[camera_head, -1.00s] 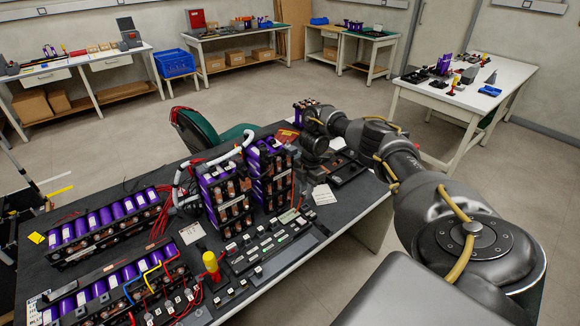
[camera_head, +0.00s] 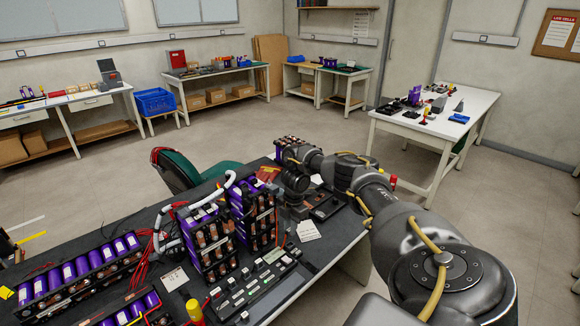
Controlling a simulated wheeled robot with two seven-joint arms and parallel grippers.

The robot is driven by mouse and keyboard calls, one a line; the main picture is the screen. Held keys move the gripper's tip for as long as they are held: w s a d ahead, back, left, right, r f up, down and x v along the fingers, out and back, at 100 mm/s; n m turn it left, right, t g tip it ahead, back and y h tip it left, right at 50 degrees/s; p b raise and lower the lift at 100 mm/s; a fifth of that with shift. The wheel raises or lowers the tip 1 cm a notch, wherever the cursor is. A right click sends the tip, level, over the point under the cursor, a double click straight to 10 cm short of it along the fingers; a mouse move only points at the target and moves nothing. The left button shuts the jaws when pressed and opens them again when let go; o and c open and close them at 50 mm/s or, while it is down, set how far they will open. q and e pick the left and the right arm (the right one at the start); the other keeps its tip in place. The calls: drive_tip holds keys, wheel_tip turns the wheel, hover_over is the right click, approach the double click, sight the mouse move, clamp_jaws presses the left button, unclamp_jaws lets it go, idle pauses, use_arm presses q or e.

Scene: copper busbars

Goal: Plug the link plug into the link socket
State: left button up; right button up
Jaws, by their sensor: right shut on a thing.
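My right arm reaches in from the right over the near dark workbench (camera_head: 80,233). Its gripper (camera_head: 298,208) points down just right of two upright racks of purple battery cells, the right rack (camera_head: 252,215) and the left rack (camera_head: 207,243). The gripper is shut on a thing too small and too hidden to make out. I cannot pick out the link plug or the link socket for sure. My left gripper is out of view.
A long row of purple cells (camera_head: 82,268) lies at the bench's left. A panel of labelled blocks (camera_head: 250,290) lies in front of the racks. A yellow-handled tool (camera_head: 195,310) stands nearby. A white card (camera_head: 308,231) lies by the gripper. A green chair (camera_head: 215,172) stands behind.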

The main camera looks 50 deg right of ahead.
sight(290, 237)
wheel_tip(290, 237, down, 4)
drive_tip(key=b, duration=0.3)
drive_tip(key=shift+r, duration=0.35)
drive_tip(key=shift+f, duration=0.75)
drive_tip(key=shift+f+b, duration=0.1)
drive_tip(key=shift+b, duration=0.2)
drive_tip(key=shift+f, duration=0.15)
drive_tip(key=o, duration=0.9)
